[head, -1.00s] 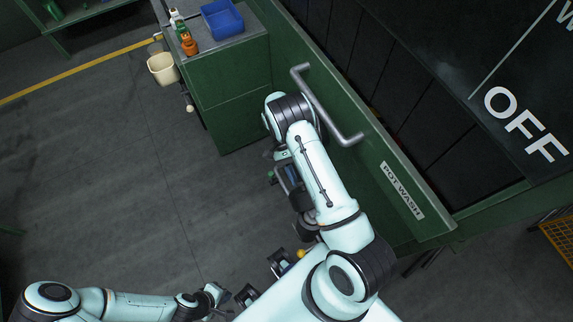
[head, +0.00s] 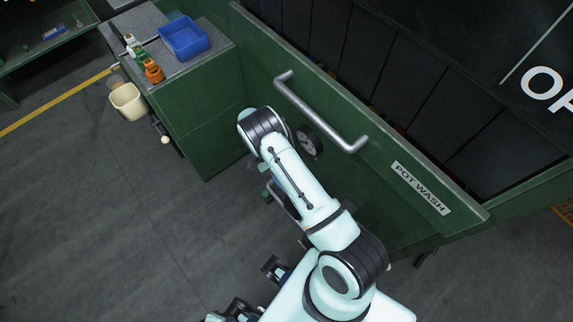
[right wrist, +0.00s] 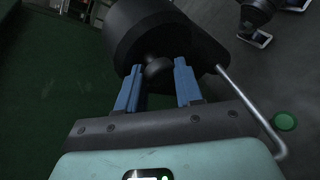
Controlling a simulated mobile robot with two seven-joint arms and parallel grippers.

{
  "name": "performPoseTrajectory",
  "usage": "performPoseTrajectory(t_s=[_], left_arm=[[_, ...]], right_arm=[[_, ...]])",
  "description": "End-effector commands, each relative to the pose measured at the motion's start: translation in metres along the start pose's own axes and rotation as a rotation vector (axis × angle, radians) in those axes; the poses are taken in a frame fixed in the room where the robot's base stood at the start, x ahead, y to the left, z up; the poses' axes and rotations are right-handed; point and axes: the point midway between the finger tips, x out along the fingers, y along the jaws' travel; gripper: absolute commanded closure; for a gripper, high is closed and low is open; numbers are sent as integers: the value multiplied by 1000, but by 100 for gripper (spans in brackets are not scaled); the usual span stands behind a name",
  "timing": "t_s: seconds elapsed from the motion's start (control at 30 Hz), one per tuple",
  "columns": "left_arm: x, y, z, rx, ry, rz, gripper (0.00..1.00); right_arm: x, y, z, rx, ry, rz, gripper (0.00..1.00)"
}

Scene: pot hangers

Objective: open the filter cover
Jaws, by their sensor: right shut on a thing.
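In the right wrist view a black, round, drum-like part (right wrist: 155,28), which looks like the filter cover, has a short dark knob (right wrist: 158,70) facing me. My right gripper (right wrist: 160,66) has its blue fingers on either side of this knob and is shut on it. The cover looks closed, though its far side is out of view. In the head view my right arm hides the gripper and the cover, low by the green pot wash sink. My left gripper does not show clearly.
A bent metal handle (head: 322,112) and a round dark dial (head: 309,142) are on the sink's green front (head: 375,185). A green cabinet (head: 205,110) bears a blue bin (head: 184,38) and bottles (head: 152,69). A cream bucket (head: 127,102) hangs beside it. Floor at left is clear.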

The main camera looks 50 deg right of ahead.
Motion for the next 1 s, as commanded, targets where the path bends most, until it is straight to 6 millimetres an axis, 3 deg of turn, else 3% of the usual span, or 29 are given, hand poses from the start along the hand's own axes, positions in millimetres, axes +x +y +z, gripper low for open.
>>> performPoseTrajectory(t_s=[0.43,0.47,0.53,1.0], left_arm=[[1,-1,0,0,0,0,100],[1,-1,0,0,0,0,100],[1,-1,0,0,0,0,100],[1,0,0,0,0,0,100]], right_arm=[[5,-6,0,-8,-5,-4,100],[5,-6,0,-8,-5,-4,61],[5,-6,0,-8,-6,-3,39],[3,-2,-1,-1,-3,0,39]])
